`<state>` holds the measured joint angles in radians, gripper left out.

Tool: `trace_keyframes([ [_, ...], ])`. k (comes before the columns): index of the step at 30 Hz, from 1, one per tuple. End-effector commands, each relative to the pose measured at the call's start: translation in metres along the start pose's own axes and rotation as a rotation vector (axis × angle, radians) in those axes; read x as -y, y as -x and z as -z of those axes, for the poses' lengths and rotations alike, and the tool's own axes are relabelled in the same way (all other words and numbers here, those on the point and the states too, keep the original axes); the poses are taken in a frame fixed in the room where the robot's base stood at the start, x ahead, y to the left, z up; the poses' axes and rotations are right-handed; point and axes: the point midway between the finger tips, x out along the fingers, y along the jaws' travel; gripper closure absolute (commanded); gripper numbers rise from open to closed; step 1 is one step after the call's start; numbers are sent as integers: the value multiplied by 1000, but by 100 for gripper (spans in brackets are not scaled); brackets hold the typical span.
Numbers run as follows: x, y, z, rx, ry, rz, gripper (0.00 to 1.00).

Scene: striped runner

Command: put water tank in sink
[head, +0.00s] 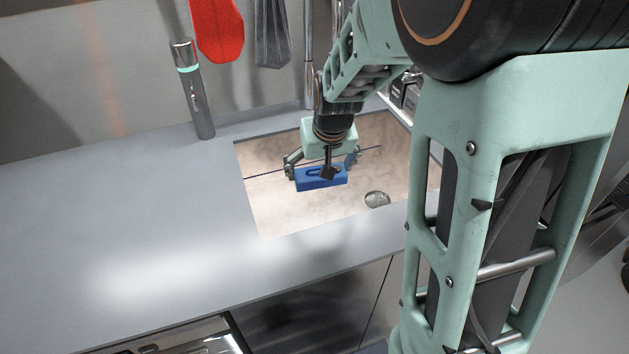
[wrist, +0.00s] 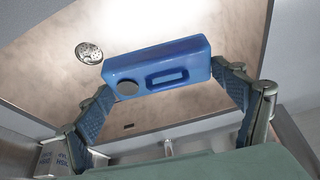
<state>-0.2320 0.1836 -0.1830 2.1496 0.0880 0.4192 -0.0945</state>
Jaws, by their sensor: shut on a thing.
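The water tank (head: 321,180) is a blue block-shaped container. In the wrist view the tank (wrist: 157,66) shows a round hole and a slot-shaped handle opening. My gripper (head: 322,172) is shut on the tank, with a finger at each end of it; the fingers also show in the wrist view (wrist: 166,98). The sink (head: 275,212) is a beige, marbled basin set in the grey counter. In the head view my gripper and the tank are over the sink basin. I cannot tell whether the tank touches the sink floor.
A round drain (head: 377,199) lies in the sink, right of the tank. A grey bottle with a teal band (head: 192,90) stands at the back of the counter (head: 120,225). Red (head: 216,30) and grey (head: 272,35) utensils hang behind. The counter left of the sink is clear.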

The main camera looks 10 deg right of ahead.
Motion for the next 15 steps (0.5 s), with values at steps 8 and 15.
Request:
trace_keyframes([
  [8, 27, -79, 8, -1, 59, 25, 43],
  [15, 45, -115, 16, -2, 96, 43, 43],
])
